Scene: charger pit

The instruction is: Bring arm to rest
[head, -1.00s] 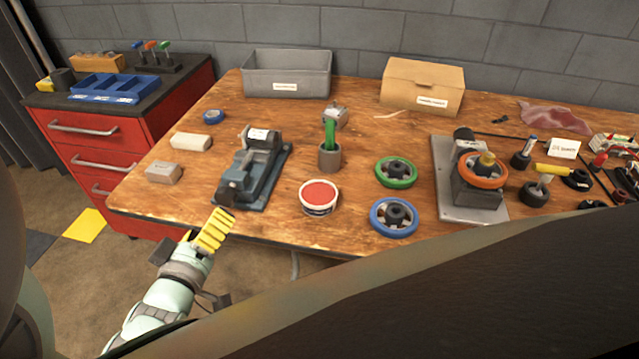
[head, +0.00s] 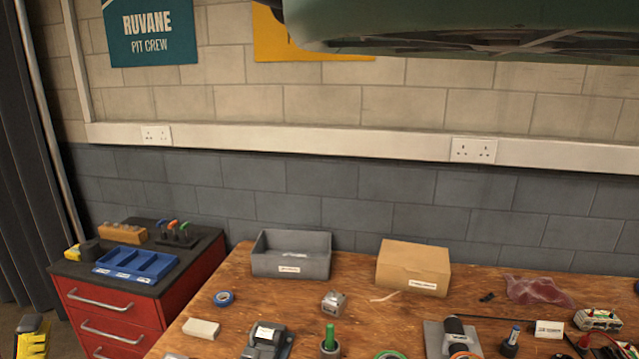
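The rest of my arm is out of the frame. I cannot tell whether the fingers are open or shut, and no held object shows.
A red drawer cabinet (head: 112,315) with a blue tray (head: 137,262) stands left of the bench. A grey bin (head: 290,262) and cardboard box (head: 412,270) sit at the bench's back. A large dark green shape (head: 450,22) crosses the upper right.

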